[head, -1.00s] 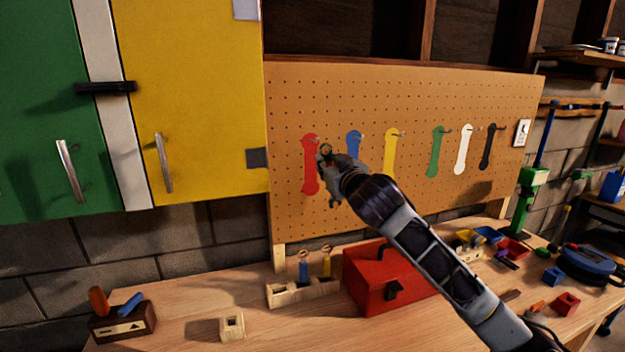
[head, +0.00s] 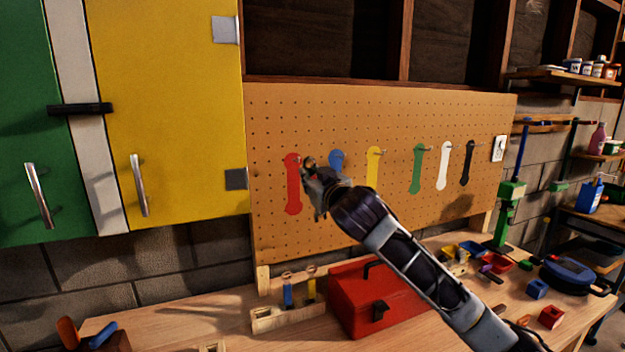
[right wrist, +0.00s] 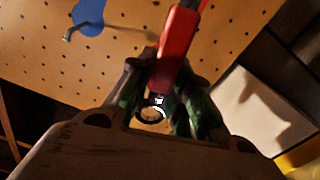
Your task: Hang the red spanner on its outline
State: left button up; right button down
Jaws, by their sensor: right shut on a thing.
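The red spanner shows in the right wrist view as a red handle (right wrist: 178,45) with a metal ring end (right wrist: 152,110) between the fingers. My right gripper (right wrist: 158,95) is shut on it near the ring. In the head view my right gripper (head: 312,190) is in front of the pegboard, just right of the red outline (head: 293,185), and hides most of the spanner. A ring end (head: 309,162) shows above the gripper. I cannot tell whether the spanner touches the board or a hook. My left gripper is not in view.
The pegboard (head: 400,115) also carries blue (head: 337,160), yellow (head: 373,168), green, white and black outlines. A wooden rack (head: 265,322) with blue-handled and yellow-handled tools and a red toolbox (head: 350,300) stand below. A yellow cabinet door (head: 170,100) is at left.

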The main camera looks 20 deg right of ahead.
aim_at(296, 172)
jog(key=shift+w+a+f, duration=0.1)
jog(key=shift+w+f, duration=0.1)
jog(key=shift+w, duration=1.85)
jog(key=shift+w+a+f, duration=0.1)
jog(key=shift+w+f, duration=0.05)
jog(key=shift+w, duration=1.85)
jog(key=shift+w+f, duration=0.65)
jog(key=c, duration=1.2)
grip_release()
jog(key=shift+c, duration=0.2)
